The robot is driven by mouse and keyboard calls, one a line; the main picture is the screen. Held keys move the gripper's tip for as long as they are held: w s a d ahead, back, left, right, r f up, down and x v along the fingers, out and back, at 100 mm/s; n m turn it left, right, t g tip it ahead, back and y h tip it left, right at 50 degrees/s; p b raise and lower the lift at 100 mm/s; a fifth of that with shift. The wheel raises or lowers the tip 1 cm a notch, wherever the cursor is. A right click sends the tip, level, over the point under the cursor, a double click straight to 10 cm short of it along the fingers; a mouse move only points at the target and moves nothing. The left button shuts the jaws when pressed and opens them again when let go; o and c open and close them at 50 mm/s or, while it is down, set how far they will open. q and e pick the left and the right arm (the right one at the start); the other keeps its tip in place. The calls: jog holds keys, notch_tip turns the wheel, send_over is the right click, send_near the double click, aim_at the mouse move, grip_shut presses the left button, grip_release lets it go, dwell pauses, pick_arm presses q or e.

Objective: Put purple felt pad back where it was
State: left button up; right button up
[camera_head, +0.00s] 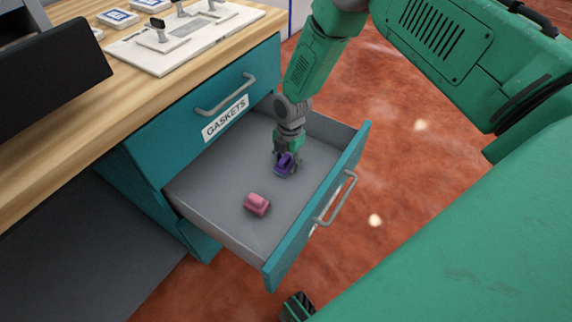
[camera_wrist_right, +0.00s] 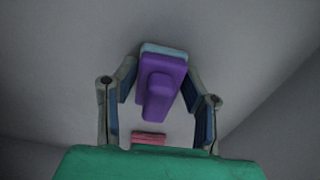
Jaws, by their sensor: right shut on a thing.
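The purple felt pad (camera_head: 287,161) is inside the open drawer, near its far end; it has a raised grip on top. In the right wrist view the purple pad (camera_wrist_right: 163,80) sits between my fingers, with a pale blue layer (camera_wrist_right: 164,48) showing at its far edge. My right gripper (camera_head: 284,166) reaches down into the drawer and is shut on the purple pad. It also shows in the right wrist view (camera_wrist_right: 160,95). I cannot tell whether the pad touches the drawer floor.
The open grey drawer (camera_head: 215,187) also holds a pink pad (camera_head: 257,204), nearer than the purple one. Above it is a closed teal drawer labelled GASKETS (camera_head: 225,118). A white plate with fittings (camera_head: 150,62) lies on the wooden bench top. The drawer floor left of the gripper is clear.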

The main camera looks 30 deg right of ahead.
aim_at(289, 155)
jog(key=shift+f, duration=0.2)
jog(key=shift+c, duration=0.5)
jog(key=o, duration=1.2)
jog(key=r+p, duration=0.1)
jog(key=r, duration=0.3)
jog(key=r+p, duration=0.1)
jog(key=r, duration=0.3)
jog(key=d+r+p, duration=0.1)
jog(key=r+p, duration=0.1)
jog(key=r, duration=0.2)
jog(key=shift+r, duration=0.1)
